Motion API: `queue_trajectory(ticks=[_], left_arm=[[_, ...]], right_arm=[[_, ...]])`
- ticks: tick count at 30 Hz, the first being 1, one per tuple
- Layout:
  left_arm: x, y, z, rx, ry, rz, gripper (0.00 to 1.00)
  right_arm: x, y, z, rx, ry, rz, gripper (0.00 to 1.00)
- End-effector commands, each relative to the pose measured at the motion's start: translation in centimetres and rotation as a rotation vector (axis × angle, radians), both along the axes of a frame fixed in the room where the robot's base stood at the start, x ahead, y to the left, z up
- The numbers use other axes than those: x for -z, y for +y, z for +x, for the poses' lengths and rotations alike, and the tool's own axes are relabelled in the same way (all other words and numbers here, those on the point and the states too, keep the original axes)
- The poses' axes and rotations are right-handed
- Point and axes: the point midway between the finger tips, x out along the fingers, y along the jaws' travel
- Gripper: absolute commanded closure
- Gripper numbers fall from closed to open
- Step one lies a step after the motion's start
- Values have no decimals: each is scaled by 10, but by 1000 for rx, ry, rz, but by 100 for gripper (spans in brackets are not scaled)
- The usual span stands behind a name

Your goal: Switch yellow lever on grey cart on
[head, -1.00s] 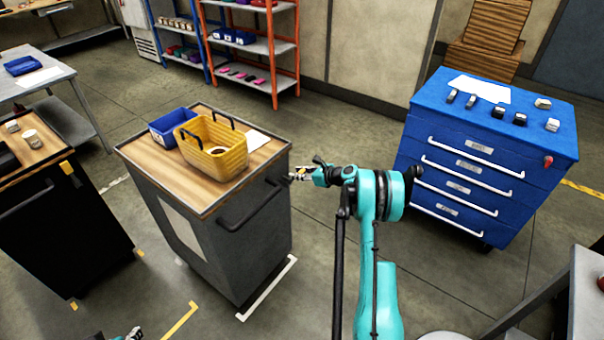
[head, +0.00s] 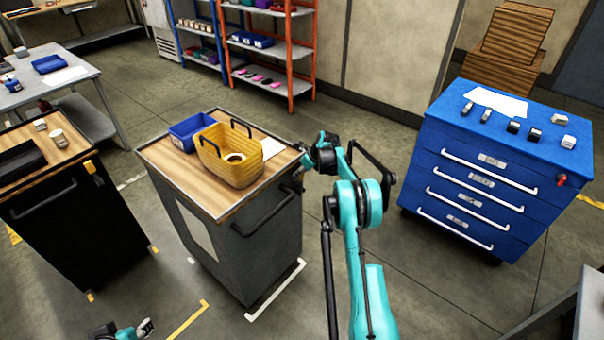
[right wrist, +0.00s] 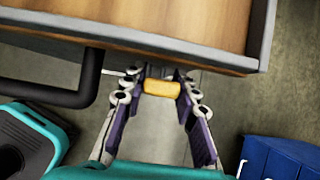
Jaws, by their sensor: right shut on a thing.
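The grey cart (head: 240,235) has a wooden top and a dark side handle. In the right wrist view the yellow lever (right wrist: 161,88) is just below the cart's metal rim (right wrist: 130,38), beside the black handle (right wrist: 60,94). My right gripper (head: 301,168) is at the cart's right side, near the top edge. In the right wrist view its fingers (right wrist: 160,92) are on either side of the lever, shut on it. In the head view the lever is hidden by the gripper. My left gripper (head: 146,327) is at the bottom left, away from the cart, its jaws too small to judge.
A yellow basket (head: 228,160) and a blue bin (head: 190,132) stand on the grey cart. A black cart (head: 75,220) with its own yellow lever (head: 90,167) is to the left. A blue drawer cabinet (head: 500,175) is to the right.

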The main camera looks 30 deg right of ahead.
Motion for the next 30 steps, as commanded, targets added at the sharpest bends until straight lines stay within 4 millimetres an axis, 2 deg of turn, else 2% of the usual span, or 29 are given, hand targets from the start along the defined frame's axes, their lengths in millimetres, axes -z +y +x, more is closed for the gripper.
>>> queue_trajectory(ticks=[13, 14, 15, 16, 26, 30], left_arm=[[0, 0, 0, 0, 0, 0, 64], [0, 0, 0, 0, 0, 0, 64], [0, 0, 0, 0, 0, 0, 64], [0, 0, 0, 0, 0, 0, 64], [0, 0, 0, 0, 0, 0, 64], [0, 0, 0, 0, 0, 0, 64]], right_arm=[[0, 1, 1, 0, 8, -5, 100], [0, 1, 1, 0, 7, -4, 64], [0, 1, 1, 0, 7, -4, 53], [0, 1, 1, -1, 7, -4, 50], [-2, 0, 0, 0, 8, -3, 50], [-17, -3, -7, 0, 8, -3, 50]])
